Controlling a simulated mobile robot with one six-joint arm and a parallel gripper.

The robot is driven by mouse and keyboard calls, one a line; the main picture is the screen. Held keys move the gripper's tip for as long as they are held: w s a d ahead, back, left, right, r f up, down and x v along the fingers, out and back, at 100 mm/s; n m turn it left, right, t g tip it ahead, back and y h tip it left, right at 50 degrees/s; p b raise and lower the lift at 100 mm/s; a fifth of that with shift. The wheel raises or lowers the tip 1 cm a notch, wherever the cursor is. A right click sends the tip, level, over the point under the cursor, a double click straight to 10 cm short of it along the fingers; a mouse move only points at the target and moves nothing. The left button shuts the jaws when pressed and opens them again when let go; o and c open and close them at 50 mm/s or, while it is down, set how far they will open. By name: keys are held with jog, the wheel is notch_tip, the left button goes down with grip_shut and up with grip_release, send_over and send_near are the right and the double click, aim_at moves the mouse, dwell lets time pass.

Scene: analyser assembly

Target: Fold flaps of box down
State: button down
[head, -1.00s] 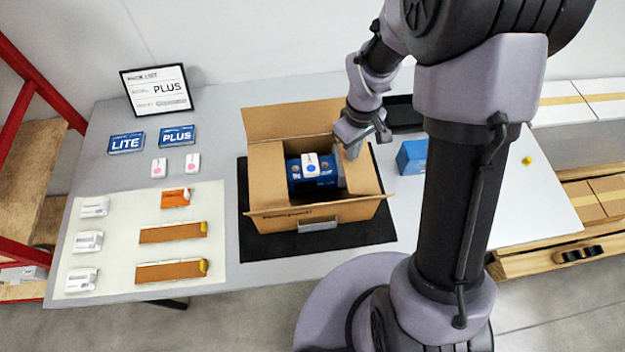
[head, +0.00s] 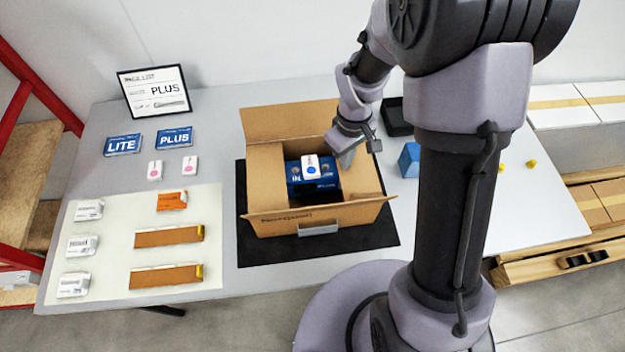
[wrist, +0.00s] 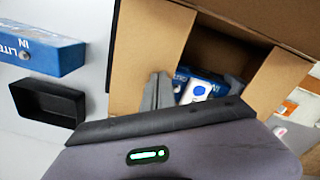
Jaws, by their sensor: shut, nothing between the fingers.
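An open cardboard box (head: 275,220) stands on a black mat (head: 262,250). Its back flap (head: 285,120) spreads up and back. The left flap (head: 265,172), right flap (head: 362,178) and front flap (head: 325,214) also show unfolded. Inside are a blue box (head: 294,175) and a white device with a blue dot (head: 311,167). My gripper (head: 348,158) is shut and empty at the box's back right, by the right flap; contact is unclear. In the wrist view its fingers (wrist: 157,92) appear in front of a cardboard flap (wrist: 150,45), beside the opening.
Right of the box are a blue carton (head: 409,160) and a black tray (head: 395,115). To the left are LITE (head: 122,145) and PLUS (head: 174,139) boxes, a framed sign (head: 155,92) and a pale sheet (head: 115,235) with several parts.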

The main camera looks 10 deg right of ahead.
jog(key=shift+f, duration=0.1)
dwell(0.3)
notch_tip(320, 180, up, 8)
jog(key=p, duration=0.6)
jog(key=shift+f, duration=0.25)
jog(key=shift+w, duration=0.1)
